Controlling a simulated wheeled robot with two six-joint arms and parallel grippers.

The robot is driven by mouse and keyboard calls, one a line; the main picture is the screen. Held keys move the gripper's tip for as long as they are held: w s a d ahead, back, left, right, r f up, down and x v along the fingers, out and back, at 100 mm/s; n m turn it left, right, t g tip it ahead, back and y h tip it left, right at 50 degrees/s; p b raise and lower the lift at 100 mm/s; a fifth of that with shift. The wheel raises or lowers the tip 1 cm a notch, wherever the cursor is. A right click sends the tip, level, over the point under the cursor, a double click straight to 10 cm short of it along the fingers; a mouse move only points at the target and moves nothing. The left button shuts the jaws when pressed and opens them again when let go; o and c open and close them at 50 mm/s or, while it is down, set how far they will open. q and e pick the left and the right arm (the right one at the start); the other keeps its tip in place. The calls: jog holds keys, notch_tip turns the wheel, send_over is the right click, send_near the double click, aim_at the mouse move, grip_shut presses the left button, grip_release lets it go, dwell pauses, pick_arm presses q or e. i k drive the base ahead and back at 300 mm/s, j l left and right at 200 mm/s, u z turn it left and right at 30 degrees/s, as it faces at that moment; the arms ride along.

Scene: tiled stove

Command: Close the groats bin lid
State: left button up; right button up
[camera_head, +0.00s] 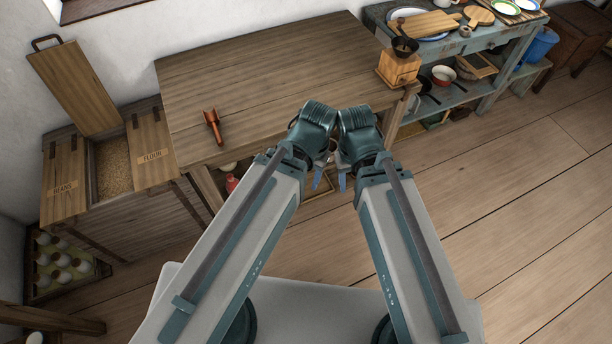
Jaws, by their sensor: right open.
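The groats bin is the open middle compartment of a wooden chest at the left, filled with pale brown grain (113,167). Its lid (75,88) is a wooden board with a dark handle (47,42) at its top. The lid stands raised, leaning back towards the white wall. My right gripper (342,182) is open and hangs in front of the table, far to the right of the bin. My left gripper (318,180) is close beside it, partly hidden by my arm, and its jaw state is unclear. Neither gripper touches the lid.
The shut beans lid (62,190) and flour lid (152,146) flank the opening. A wooden table (255,75) stands beside the chest, with a brown scoop (212,124) and a coffee grinder (399,65) on it. The floor (500,190) at the right is clear.

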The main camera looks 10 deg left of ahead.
aim_at(64, 69)
jog(key=u, duration=1.75)
jog(key=i+j+u, duration=0.1)
jog(key=i+u, duration=0.15)
jog(key=i, duration=0.45)
jog(key=i+u, duration=0.3)
jog(key=i, duration=0.4)
